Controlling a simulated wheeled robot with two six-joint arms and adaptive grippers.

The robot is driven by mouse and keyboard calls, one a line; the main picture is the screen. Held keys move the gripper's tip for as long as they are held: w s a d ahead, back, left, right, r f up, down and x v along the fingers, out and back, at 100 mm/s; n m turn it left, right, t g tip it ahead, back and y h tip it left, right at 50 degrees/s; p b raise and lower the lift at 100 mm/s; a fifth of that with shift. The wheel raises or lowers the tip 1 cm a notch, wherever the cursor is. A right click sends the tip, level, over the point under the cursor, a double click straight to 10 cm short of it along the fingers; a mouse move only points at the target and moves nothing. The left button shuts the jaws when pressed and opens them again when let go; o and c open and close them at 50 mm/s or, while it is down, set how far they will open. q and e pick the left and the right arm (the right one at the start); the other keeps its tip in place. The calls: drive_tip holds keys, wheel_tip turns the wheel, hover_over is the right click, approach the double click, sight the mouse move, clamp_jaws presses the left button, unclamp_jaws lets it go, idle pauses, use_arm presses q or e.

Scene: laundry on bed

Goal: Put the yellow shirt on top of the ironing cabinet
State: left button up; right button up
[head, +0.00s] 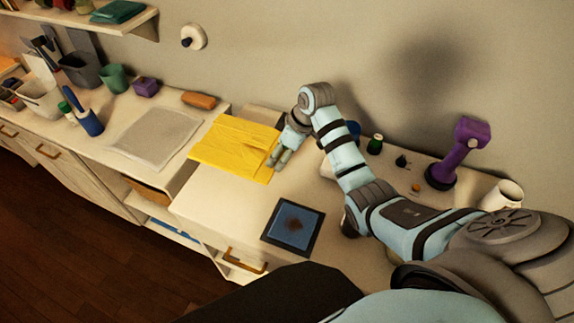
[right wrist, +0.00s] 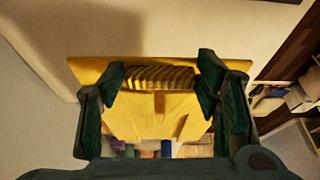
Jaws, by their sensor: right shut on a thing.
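The yellow shirt (head: 232,146) is a flat folded bundle at the back left of a pale cabinet top with a drawer, which I take for the ironing cabinet (head: 222,205). My right gripper (head: 276,163) is shut on the shirt's right edge. In the right wrist view the shirt (right wrist: 150,115) extends out from between the fingers of the right gripper (right wrist: 161,76), with bunched folds there. I cannot tell whether the shirt rests on the top or hangs just above it. My left gripper is not in view.
A dark-framed blue square (head: 293,226) lies near the cabinet's front. A grey mat (head: 156,138) and an orange-brown item (head: 199,100) lie on the left counter. A purple tool (head: 461,155) and a white mug (head: 503,195) stand at right. The cabinet's middle is clear.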

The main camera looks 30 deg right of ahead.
sight(279, 179)
drive_tip(key=f, duration=0.5)
drive_tip(key=f+b, duration=0.1)
drive_tip(key=f, duration=0.3)
drive_tip(key=shift+s+d+f, duration=0.1)
drive_tip(key=shift+s+f, duration=0.1)
drive_tip(key=shift+f, duration=0.2)
drive_tip(key=shift+w, duration=0.1)
drive_tip(key=o, duration=1.4)
drive_tip(key=p+v, duration=0.1)
drive_tip(key=v, duration=1.1)
drive_tip(key=shift+p, duration=0.3)
drive_tip(key=shift+d, duration=0.1)
